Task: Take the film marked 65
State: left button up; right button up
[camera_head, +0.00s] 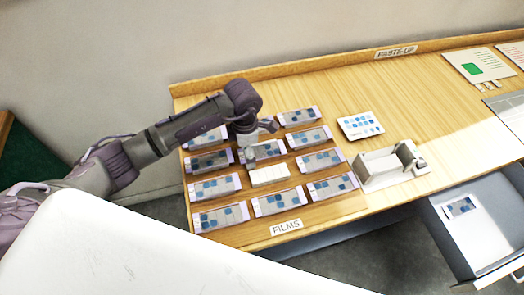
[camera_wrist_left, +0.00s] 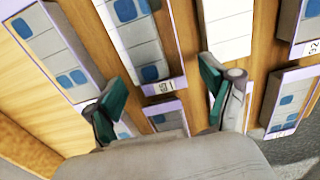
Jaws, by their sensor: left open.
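The film whose end label looks like an upside-down 65 (camera_wrist_left: 135,32) lies on the table in the left wrist view, a grey strip with blue squares. Its label end points down into the space between my fingers. In the head view this appears to be the film (camera_head: 268,151) in the middle column, partly hidden by my gripper. My left gripper (camera_head: 246,146) is above the films; its open, empty fingers also show in the left wrist view (camera_wrist_left: 168,100). My right gripper is not in view.
A white block (camera_head: 269,175) lies just in front of that film. Other films surround it, including one at the left (camera_head: 215,186) and one at the right (camera_head: 320,160). A grey device (camera_head: 390,168) stands further right. An open drawer (camera_head: 478,235) juts out at the front right.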

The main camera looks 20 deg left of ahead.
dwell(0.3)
pick_arm(q)
jog(key=shift+f, duration=0.1)
jog(key=c, duration=1)
jog(key=shift+s, duration=0.1)
jog(key=shift+c, duration=0.2)
